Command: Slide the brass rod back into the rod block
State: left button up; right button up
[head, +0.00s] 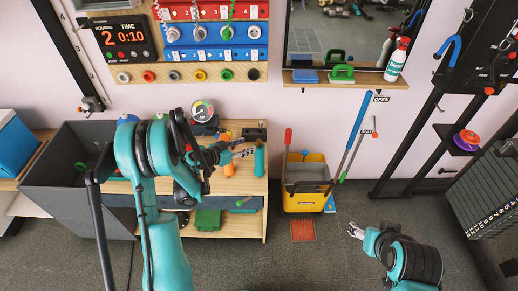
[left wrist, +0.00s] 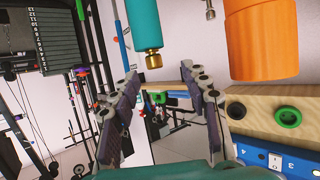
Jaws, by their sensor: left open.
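A teal cylinder (head: 259,160) stands near the right end of the wooden bench. In the left wrist view the teal cylinder (left wrist: 140,25) shows a brass-coloured end (left wrist: 153,59). I cannot make out a separate brass rod or tell whether this end belongs to it. A small dark block (head: 254,133) sits at the back right of the bench; I cannot tell if it is the rod block. My left gripper (head: 246,152) is beside the teal cylinder, to its left. In the left wrist view its fingers (left wrist: 158,100) are apart, with nothing between them. My right gripper (head: 356,231) is low over the floor, far from the bench.
An orange object (head: 229,169) stands on the bench near my left gripper, and shows large in the wrist view (left wrist: 262,40). A round gauge (head: 202,111) is at the bench's back. A yellow mop bucket (head: 305,196) stands right of the bench.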

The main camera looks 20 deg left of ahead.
aim_at(257, 144)
pick_arm(q)
jog(key=b+x, duration=0.1)
jog(key=x, duration=0.3)
jog(key=d+b+x, duration=0.1)
jog(key=x, duration=0.2)
jog(key=shift+s+b, duration=0.15)
jog(key=shift+b, duration=0.2)
jog(key=shift+w, duration=0.25)
grip_shut()
